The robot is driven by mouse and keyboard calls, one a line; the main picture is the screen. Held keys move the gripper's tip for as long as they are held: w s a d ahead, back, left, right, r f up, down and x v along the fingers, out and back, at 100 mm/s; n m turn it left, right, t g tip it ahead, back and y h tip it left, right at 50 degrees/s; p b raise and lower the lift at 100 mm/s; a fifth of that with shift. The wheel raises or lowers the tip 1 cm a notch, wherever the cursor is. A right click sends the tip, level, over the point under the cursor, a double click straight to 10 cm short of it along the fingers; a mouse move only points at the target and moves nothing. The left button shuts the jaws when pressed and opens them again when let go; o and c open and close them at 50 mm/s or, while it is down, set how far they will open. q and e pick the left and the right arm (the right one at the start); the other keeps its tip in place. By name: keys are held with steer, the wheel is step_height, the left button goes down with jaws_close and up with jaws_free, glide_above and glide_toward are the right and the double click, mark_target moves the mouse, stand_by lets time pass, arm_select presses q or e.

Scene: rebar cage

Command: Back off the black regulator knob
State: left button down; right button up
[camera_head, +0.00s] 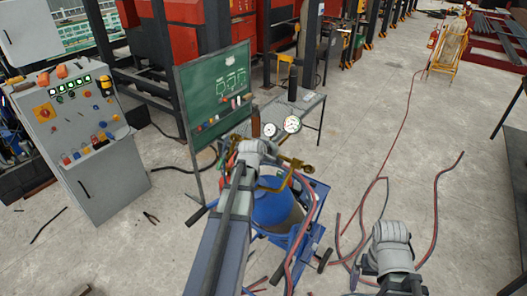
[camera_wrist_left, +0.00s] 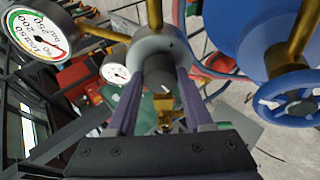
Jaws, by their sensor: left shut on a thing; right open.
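The black regulator knob (camera_wrist_left: 159,72) sits between the two purple fingers of my left gripper (camera_wrist_left: 158,84) in the left wrist view. The gripper is shut on it. The grey regulator body (camera_wrist_left: 158,45) is just beyond the knob, with brass fittings around it. A large white gauge (camera_wrist_left: 38,35) and a smaller gauge (camera_wrist_left: 117,73) show beside it. In the head view my left arm hides the knob; the gauges (camera_head: 292,124) stand above the blue cylinder (camera_head: 277,208). My right gripper (camera_head: 388,258) is open at the lower right, away from the cylinder.
A blue cart (camera_head: 312,236) carries the cylinder, with red and dark hoses (camera_head: 437,205) trailing over the floor. A blue handwheel (camera_wrist_left: 289,96) is close on the right in the wrist view. A green board (camera_head: 217,90) and grey control cabinet (camera_head: 82,130) stand left.

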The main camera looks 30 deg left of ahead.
arm_select(q)
steer(key=shift+c, duration=1.5)
jaws_free()
steer(key=p+v, duration=0.4)
steer(key=v, duration=0.3)
steer(key=shift+s+r+p, duration=0.2)
steer(key=shift+s+p, duration=0.15)
steer(key=shift+p, duration=0.05)
steer(key=shift+d, duration=0.1)
steer(key=shift+d, duration=0.15)
